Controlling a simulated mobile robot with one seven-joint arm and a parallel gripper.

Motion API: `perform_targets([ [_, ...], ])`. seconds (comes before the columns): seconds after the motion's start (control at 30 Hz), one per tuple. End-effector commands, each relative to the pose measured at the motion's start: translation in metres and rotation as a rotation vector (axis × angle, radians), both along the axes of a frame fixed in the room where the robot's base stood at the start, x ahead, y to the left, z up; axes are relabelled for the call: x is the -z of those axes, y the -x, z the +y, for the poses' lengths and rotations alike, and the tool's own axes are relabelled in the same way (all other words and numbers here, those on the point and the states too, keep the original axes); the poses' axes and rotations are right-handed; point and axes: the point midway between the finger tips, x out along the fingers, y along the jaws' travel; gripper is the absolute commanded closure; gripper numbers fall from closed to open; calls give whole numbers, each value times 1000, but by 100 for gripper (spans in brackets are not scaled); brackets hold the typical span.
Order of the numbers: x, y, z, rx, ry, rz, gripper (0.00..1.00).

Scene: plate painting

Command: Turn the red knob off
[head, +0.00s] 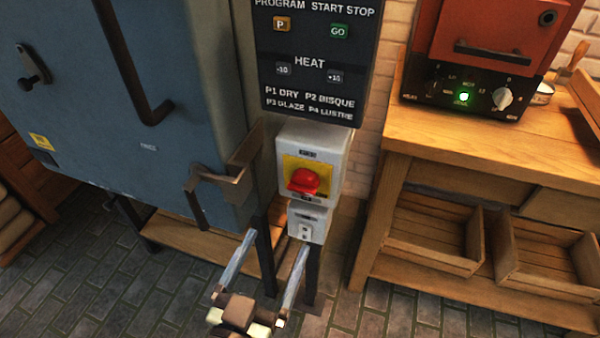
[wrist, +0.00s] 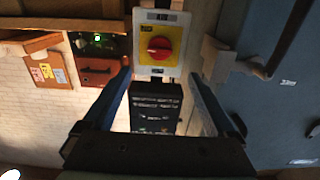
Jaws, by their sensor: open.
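The red knob (head: 303,181) sits on a yellow plate (head: 296,164) on a white switch box (head: 330,151), below the dark control panel. In the wrist view the red knob (wrist: 158,48) shows above the middle, on its yellow plate. My gripper (head: 277,240) is below the knob in the head view, with its two fingers spread wide and nothing between them. In the wrist view my gripper (wrist: 161,75) has one finger on each side, and the knob lies beyond and between the tips. The gripper is apart from the knob.
A blue-grey kiln (head: 130,105) with a bracket (head: 226,180) stands just left of the switch box. A smaller white socket box (head: 307,223) is below it. A wooden bench (head: 440,140) with a red kiln (head: 490,45) and crates stands at right. The tiled floor is open in front.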

Motion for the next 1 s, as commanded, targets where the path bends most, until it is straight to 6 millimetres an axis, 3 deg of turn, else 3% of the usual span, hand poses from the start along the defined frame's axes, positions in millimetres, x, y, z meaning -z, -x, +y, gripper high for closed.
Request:
perform_targets([
  [0.17,3,-3,-2,2,9,1,9],
  [0.7,1,-99,-33,2,8,2,9],
  [1.0,3,-119,-40,1,8,2,9],
])
